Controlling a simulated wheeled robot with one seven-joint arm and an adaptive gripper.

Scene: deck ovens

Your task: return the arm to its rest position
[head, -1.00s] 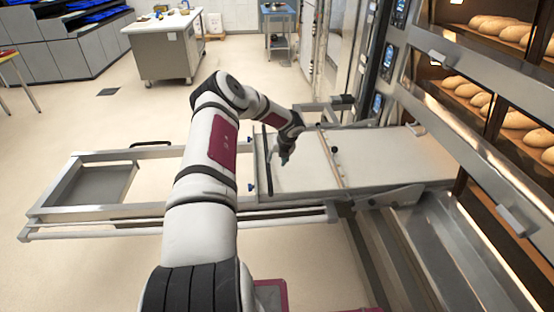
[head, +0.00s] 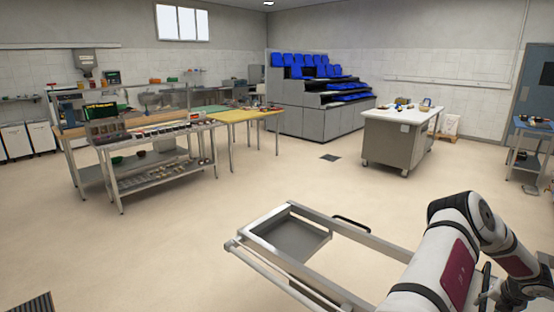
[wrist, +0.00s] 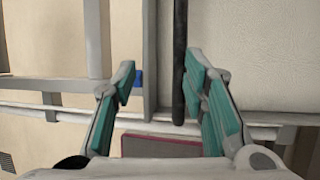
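My arm (head: 455,240) is bent over the loader frame at the lower right of the head view. My gripper (wrist: 162,80) fills the lower half of the wrist view. Its two teal-padded fingers stand apart with nothing held between them. A dark bar (wrist: 180,50) of the loader runs lengthwise in the gap, closer to the right finger. I cannot tell how far above the bar the fingertips are. The pale loader belt (wrist: 260,60) lies to the right. In the head view the gripper is only partly visible, at the bottom right.
The loader's metal frame (head: 318,222) with a grey tray (head: 290,240) reaches out below the arm. A grey wheeled cabinet (head: 392,140), a blue trolley (head: 530,130), a yellow table (head: 250,116) and a shelved bench (head: 150,152) stand farther back. Open floor lies between.

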